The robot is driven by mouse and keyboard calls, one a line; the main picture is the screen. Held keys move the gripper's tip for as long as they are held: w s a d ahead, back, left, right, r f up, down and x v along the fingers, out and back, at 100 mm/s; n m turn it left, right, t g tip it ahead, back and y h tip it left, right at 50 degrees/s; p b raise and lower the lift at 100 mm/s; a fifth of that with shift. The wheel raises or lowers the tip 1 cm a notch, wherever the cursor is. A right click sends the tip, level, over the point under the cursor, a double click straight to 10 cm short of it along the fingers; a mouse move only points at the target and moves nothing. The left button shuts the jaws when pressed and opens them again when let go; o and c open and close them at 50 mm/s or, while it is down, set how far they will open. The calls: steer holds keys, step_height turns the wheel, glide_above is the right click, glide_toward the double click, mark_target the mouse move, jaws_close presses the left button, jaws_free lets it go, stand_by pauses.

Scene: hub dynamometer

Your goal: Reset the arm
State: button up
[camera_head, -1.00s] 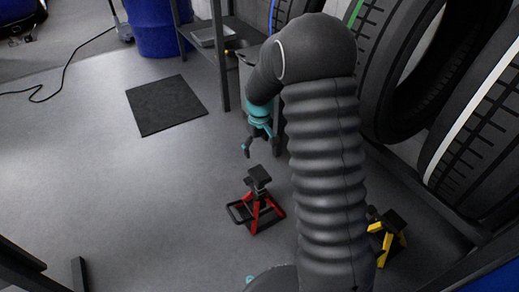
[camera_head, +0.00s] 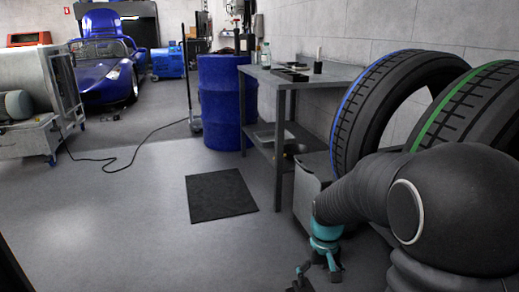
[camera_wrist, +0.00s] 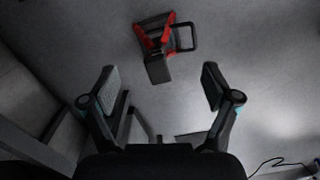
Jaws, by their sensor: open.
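My gripper (camera_wrist: 160,92) is open and empty in the wrist view, its two fingers wide apart. My arm is bent at the right of the head view, with the gripper (camera_head: 318,277) hanging down near the lower edge. In the wrist view, a red jack stand (camera_wrist: 165,38) with a dark top stands on the floor, beyond the fingertips and apart from them. The jack stand is out of the head view.
A metal workbench (camera_head: 285,85) with bottles and trays stands along the wall, beside a blue barrel (camera_head: 222,100). Large tires (camera_head: 375,110) stand at the right. A black mat (camera_head: 220,195) lies on the floor. A blue car (camera_head: 105,70) is far left. Open floor lies left of the mat.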

steer(key=s+r+m+t+p, duration=0.1)
steer(key=s+r+t, duration=0.5)
steer(key=s+r, duration=1.2)
steer(key=shift+r+p, duration=0.55)
steer(key=shift+p, duration=0.25)
steer(key=shift+s, duration=0.1)
